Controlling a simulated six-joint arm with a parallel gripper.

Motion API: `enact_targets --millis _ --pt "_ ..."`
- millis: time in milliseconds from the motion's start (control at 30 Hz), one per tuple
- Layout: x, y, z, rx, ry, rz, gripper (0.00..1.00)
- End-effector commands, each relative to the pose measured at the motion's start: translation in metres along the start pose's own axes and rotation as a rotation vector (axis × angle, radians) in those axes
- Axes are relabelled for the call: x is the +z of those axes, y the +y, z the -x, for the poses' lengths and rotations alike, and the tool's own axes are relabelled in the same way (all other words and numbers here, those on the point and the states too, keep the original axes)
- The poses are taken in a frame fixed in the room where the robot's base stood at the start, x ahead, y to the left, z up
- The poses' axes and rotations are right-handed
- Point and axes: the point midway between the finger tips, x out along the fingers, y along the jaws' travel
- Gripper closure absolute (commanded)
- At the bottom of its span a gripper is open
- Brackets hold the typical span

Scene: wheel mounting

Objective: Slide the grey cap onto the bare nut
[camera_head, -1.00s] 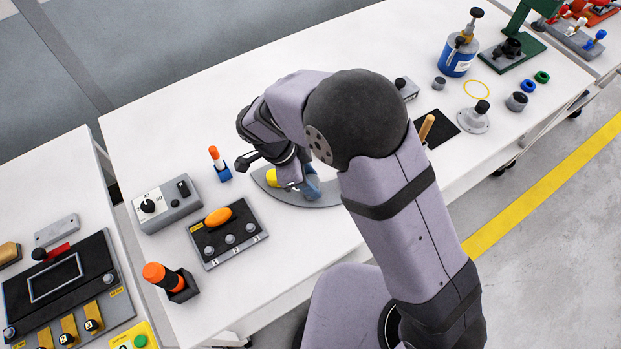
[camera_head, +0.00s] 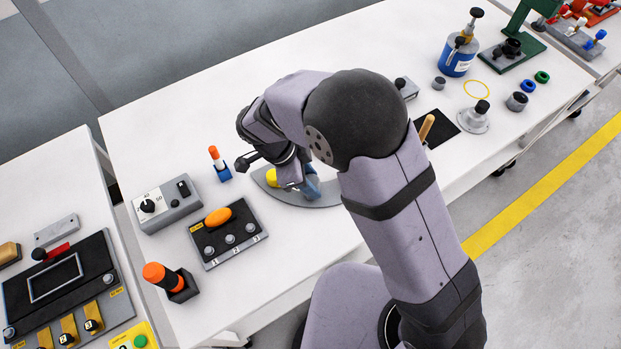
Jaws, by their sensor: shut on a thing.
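My gripper (camera_head: 291,186) points down over a grey round plate (camera_head: 322,199), mostly hidden behind my own wrist and forearm. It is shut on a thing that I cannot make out. A yellow part (camera_head: 271,177) shows at the left of the gripper and a blue part (camera_head: 312,188) at its right, both over the plate. My wrist hides the middle of the plate. I cannot pick out the grey cap or the bare nut there, nor tell whether they touch.
Left of the plate are an orange-topped stick in a blue base (camera_head: 218,166), a grey control box (camera_head: 167,203) and a dark numbered panel with an orange knob (camera_head: 228,232). A black square (camera_head: 437,130) and a blue canister (camera_head: 459,56) are at the right. The back of the table is clear.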

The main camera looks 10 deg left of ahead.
Motion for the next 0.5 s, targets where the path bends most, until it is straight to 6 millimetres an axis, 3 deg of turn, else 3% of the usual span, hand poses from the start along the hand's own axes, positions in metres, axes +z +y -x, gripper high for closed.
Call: enact_targets --millis 500 --pt "0.005 0.0 -0.013 0.0 0.0 0.0 0.91"
